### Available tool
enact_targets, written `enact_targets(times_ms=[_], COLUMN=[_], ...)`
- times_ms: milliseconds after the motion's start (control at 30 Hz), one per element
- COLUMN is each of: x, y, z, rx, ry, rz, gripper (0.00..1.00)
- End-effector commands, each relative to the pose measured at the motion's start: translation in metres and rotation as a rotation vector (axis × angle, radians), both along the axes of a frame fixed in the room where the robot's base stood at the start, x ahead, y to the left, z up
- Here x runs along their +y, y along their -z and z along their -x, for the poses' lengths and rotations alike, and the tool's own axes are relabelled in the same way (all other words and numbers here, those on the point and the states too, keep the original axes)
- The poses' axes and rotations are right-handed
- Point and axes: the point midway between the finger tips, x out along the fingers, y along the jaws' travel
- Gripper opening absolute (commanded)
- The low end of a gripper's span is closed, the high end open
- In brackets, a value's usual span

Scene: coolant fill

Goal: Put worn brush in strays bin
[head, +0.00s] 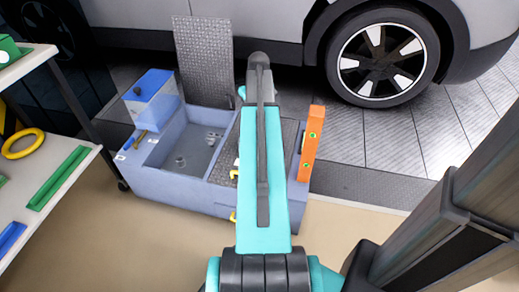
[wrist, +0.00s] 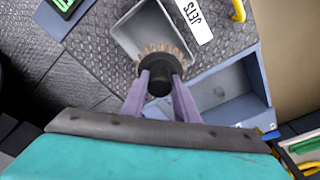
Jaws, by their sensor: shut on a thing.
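In the wrist view my gripper (wrist: 161,88) has its two purple fingers closed on the worn brush (wrist: 172,50), a dark round body with a fringe of tan bristles. The brush is over the near part of a grey square tray (wrist: 133,22) with raised walls. I cannot tell the height between them, nor whether this tray is the strays bin, as no such label is readable. In the head view my teal arm hides the gripper and brush.
A white label reading JETS (wrist: 193,20) lies beside the tray on dark tread plate. The blue workstation (head: 165,188) has an open basin and a blue box (head: 153,84). An orange upright piece (head: 311,143) stands at its right. A shelf (head: 45,185) is at left, a car behind.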

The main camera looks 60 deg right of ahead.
Motion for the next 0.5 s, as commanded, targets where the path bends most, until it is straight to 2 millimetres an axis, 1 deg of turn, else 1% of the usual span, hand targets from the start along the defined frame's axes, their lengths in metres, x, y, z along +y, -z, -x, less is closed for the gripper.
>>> enact_targets(times_ms=[33, 100, 200, 500], x=[-0.004, -0.007, -0.01, -0.01], y=[0.005, 0.009, 0.011, 0.011], z=[0.009, 0.016, 0.021, 0.022], rx=[-0.001, -0.001, -0.001, -0.001], ry=[0.009, 0.014, 0.017, 0.017], rz=[0.0, 0.0, 0.001, 0.001], gripper=[0.13, 0.13, 0.13, 0.13])
